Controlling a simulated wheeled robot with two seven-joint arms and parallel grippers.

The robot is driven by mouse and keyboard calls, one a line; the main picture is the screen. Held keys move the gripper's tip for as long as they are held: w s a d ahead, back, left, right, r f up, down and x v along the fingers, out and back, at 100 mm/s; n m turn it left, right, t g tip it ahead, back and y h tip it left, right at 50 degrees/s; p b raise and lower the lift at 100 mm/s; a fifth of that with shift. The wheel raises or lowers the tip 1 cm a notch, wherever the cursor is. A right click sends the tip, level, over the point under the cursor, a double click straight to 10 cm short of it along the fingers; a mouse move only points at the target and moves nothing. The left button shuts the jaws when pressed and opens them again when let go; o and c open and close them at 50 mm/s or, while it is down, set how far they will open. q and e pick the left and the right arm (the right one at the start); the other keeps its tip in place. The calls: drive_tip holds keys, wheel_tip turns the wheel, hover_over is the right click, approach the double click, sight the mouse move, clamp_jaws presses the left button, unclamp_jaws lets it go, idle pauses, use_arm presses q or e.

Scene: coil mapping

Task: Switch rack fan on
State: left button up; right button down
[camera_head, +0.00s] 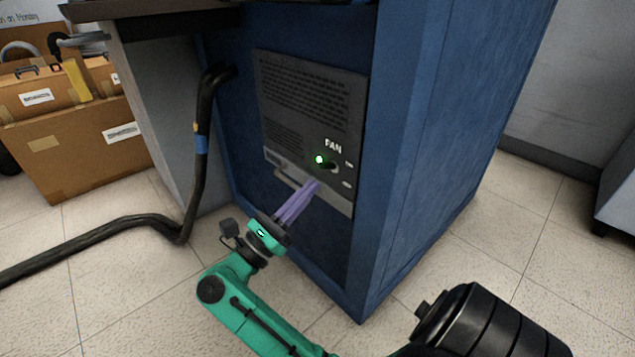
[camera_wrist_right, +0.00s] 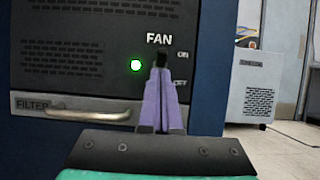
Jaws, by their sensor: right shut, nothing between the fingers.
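The blue rack (camera_head: 415,130) carries a dark grey fan panel (camera_head: 315,95) marked FAN. A green light (camera_head: 319,159) glows on the panel; it also shows in the right wrist view (camera_wrist_right: 136,65). A dark switch (camera_head: 333,167) sits beside the light, between small ON and OFF labels. My right gripper (camera_head: 314,187), with purple fingers, is shut and empty at the panel just below the switch. In the right wrist view its fingertips (camera_wrist_right: 161,72) overlap the switch area and partly hide it. I cannot tell whether they touch it. My left gripper is not in view.
A filter handle (camera_wrist_right: 75,110) sticks out low on the panel. A thick black cable (camera_head: 190,185) runs from the rack to the floor at left. Cardboard boxes (camera_head: 75,145) stand at the far left. Tiled floor (camera_head: 520,220) is open at right.

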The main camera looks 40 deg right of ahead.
drive_tip(key=v, duration=0.5)
drive_tip(key=shift+a+f+p, duration=0.1)
drive_tip(key=shift+a+p, duration=0.25)
